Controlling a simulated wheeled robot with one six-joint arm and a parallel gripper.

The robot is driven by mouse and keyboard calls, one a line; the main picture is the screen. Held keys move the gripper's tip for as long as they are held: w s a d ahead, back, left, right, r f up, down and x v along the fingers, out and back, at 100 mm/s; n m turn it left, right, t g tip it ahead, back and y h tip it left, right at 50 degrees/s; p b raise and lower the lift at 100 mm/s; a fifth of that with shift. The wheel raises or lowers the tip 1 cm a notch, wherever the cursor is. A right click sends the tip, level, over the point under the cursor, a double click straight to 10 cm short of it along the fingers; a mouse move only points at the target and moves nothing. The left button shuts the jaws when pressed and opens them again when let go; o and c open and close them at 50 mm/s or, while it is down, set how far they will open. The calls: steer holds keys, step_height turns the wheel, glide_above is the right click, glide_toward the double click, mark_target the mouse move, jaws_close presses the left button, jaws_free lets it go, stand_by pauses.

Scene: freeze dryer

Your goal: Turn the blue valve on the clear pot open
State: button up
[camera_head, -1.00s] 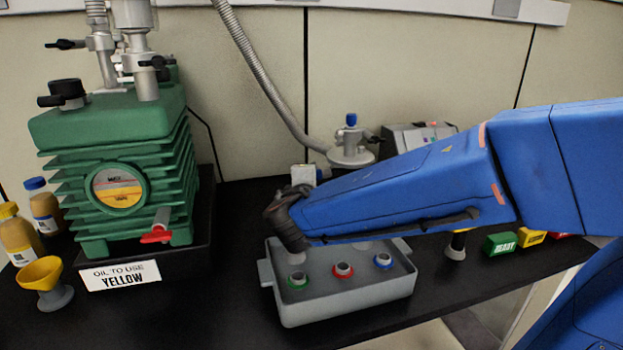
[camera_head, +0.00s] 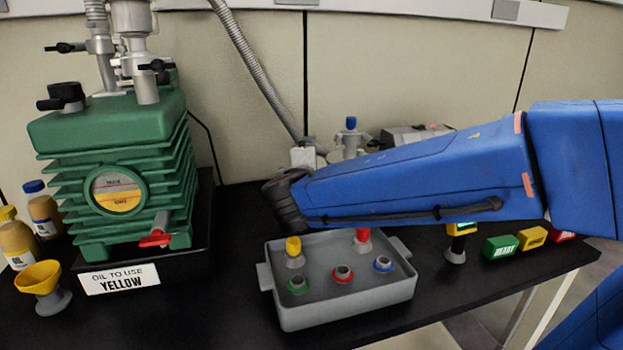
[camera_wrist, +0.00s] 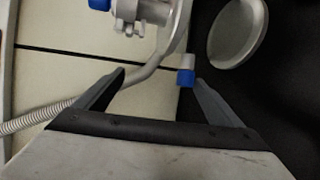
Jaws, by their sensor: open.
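A blue valve (camera_head: 351,123) stands on top of a pale grey fitting (camera_head: 350,140) behind my arm in the camera_head view; most of what is under it is hidden by the arm. My gripper (camera_wrist: 158,78) is open in the wrist view, with nothing between its fingers. A blue-tipped piece with a pale stem (camera_wrist: 186,77) shows close to the right fingertip; I cannot tell whether they touch. Another blue knob (camera_wrist: 99,4) shows at the top left, beside a metal clamp fitting (camera_wrist: 140,12). I cannot make out the pot's clear body. The fingers are hidden in the camera_head view.
A grey tray (camera_head: 345,312) with coloured rings and stoppers sits below my arm. A green pump (camera_head: 110,130) stands left. A ribbed hose (camera_head: 250,65) runs down the wall towards the fitting. Coloured blocks (camera_head: 501,246) lie at right. A round disc (camera_wrist: 238,33) is upper right.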

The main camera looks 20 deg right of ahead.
steer(key=o, duration=0.3)
step_height(320, 180, up, 6)
steer(key=shift+r, duration=0.1)
steer(key=f, duration=0.1)
steer(key=s+f, duration=0.1)
steer(key=f, duration=0.1)
steer(key=shift+d+f, duration=0.1)
steer(key=shift+f, duration=0.2)
steer(key=shift+r, duration=0.2)
steer(key=c, duration=1)
steer(key=shift+g, duration=0.3)
steer(key=shift+s+a+r, duration=0.2)
steer(key=shift+a+r, duration=0.4)
steer(key=shift+r, duration=0.35)
steer(key=shift+s+a+r, duration=0.15)
steer(key=shift+a+r, duration=0.4)
steer(key=shift+r, duration=0.35)
steer(key=shift+c, duration=0.2)
steer(key=s+a+r, duration=0.1)
steer(key=a+r, duration=0.1)
steer(key=r, duration=0.4)
steer(key=s+a+r, duration=0.1)
steer(key=a+r, duration=0.2)
steer(key=r, duration=0.4)
steer(key=shift+s+a+r, duration=0.15)
steer(key=shift+a, duration=0.1)
